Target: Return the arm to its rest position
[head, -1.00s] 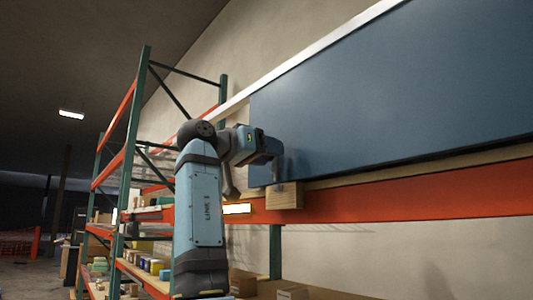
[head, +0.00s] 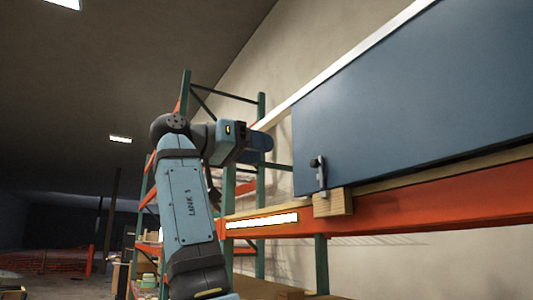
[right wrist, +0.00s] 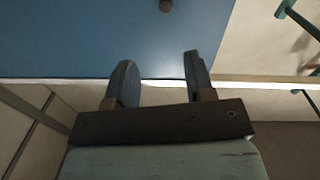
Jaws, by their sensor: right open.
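My right arm, light blue with dark joints, stands in the left middle of the head view. Its wrist end (head: 260,141) points right, left of the blue panel (head: 410,100) and apart from the small dark lever (head: 320,172) at the panel's lower left corner. In the right wrist view my right gripper (right wrist: 157,62) has its two dark fingers apart with nothing between them. The blue panel (right wrist: 100,35) fills the area beyond them, with a dark round knob (right wrist: 166,5) at the top edge. My left gripper is not in view.
A wooden block (head: 332,203) sits under the panel's lower left corner on the orange beam (head: 420,205). A green and orange shelf rack (head: 184,95) stands behind my arm. A bright light strip (head: 262,221) lies along the beam. Open floor shows at the far left.

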